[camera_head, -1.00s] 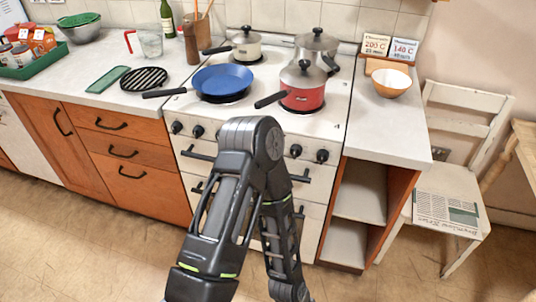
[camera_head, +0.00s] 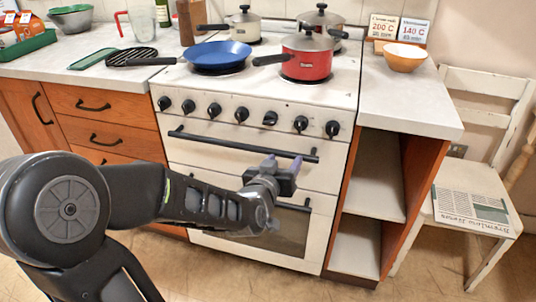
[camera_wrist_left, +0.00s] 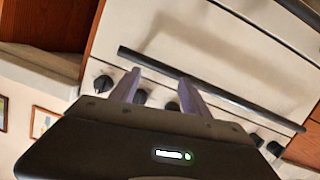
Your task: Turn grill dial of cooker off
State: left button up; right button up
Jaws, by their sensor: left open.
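The white cooker (camera_head: 262,97) has a row of several black dials on its front. One dial (camera_head: 270,118), right of the middle, looks turned at a different angle from its neighbours. I cannot read which dial is the grill's. My left gripper (camera_head: 283,162) is open and empty, in front of the upper oven handle (camera_head: 230,142) and below the dials. In the left wrist view its two fingers (camera_wrist_left: 159,78) stand apart near the handle bar (camera_wrist_left: 210,92), with a dial (camera_wrist_left: 104,83) beyond to the left; the gripper body hides parts of some dials. My right gripper is not in view.
A blue pan (camera_head: 217,54) and a red saucepan (camera_head: 306,62) stand on the hob, their handles pointing left. A bowl (camera_head: 404,58) sits on the right counter (camera_head: 410,100). A chair (camera_head: 470,195) stands to the right. Bare floor lies in front.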

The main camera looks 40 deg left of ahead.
aim_at(269, 123)
pick_arm(q)
jog(key=s+a+r+n+t+y+b, duration=0.1)
jog(key=s+a+r+t+y+b, duration=0.1)
jog(key=r, duration=0.4)
jog(key=s+a+y, duration=0.1)
jog(key=a, duration=0.1)
jog(key=shift+a+r, duration=0.15)
jog(key=shift+a, duration=0.2)
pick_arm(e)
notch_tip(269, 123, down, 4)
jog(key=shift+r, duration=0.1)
pick_arm(q)
jog(key=shift+w, duration=0.1)
jog(key=x, duration=0.7)
jog(key=shift+w+a, duration=0.15)
jog(key=shift+w, duration=0.15)
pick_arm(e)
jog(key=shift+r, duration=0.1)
pick_arm(q)
jog(key=shift+c, duration=0.5)
grip_shut()
